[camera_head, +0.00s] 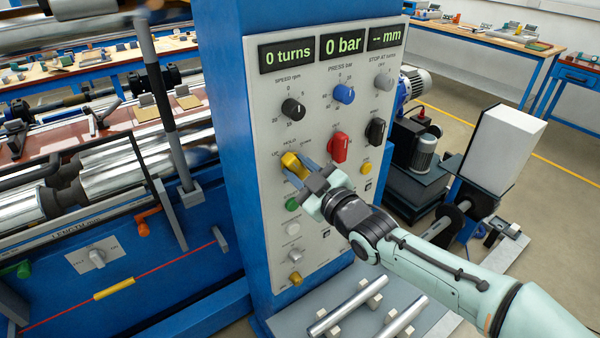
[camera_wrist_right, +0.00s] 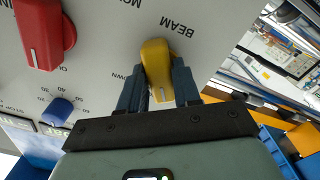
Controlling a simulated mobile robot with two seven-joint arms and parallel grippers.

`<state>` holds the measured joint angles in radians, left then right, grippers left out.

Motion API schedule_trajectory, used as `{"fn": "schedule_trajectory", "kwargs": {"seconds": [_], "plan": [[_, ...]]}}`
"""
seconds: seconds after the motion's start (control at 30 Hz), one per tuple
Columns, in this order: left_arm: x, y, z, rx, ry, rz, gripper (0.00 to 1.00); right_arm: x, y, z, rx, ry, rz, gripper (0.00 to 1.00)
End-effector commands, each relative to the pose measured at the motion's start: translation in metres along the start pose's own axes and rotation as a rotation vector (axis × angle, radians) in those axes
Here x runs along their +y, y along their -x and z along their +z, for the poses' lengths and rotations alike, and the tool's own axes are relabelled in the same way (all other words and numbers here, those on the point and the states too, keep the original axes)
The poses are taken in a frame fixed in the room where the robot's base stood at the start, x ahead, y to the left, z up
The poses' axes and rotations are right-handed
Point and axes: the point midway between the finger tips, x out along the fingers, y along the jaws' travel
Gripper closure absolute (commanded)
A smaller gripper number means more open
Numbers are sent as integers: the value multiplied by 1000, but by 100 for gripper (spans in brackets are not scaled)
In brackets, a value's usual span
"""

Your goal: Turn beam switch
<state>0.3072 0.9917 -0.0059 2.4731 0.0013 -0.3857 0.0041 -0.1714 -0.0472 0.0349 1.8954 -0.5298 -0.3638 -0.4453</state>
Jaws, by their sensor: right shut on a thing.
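The beam switch (camera_head: 291,162) is a yellow knob on the grey control panel, between the labels UP and DOWN in the head view. In the right wrist view the yellow knob (camera_wrist_right: 157,68) sits beside the word BEAM, with a pale pointer mark at its end between the fingers. My right gripper (camera_head: 301,171) is shut on the knob, one dark finger on each side, also seen in the wrist view (camera_wrist_right: 158,88). Part of the knob's lower end is hidden by the fingers in the head view. My left gripper is not in view.
Close around are a red knob (camera_head: 339,147), a black knob (camera_head: 375,131), a green button (camera_head: 292,204) and a white button (camera_head: 292,228). Metal rods (camera_head: 348,306) lie on the shelf below. The winder's shiny rollers (camera_head: 130,172) stand left of the panel.

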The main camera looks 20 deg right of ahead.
Motion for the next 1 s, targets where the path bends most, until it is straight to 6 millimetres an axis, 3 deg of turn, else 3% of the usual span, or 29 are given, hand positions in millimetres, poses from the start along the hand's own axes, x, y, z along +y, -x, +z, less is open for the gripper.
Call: {"fn": "schedule_trajectory", "kwargs": {"seconds": [0.5,1.0], "plan": [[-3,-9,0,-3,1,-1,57,0,0,1,-2,-409,0,98],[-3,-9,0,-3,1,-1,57,-1,0,1,-3,-565,-1,98]]}}
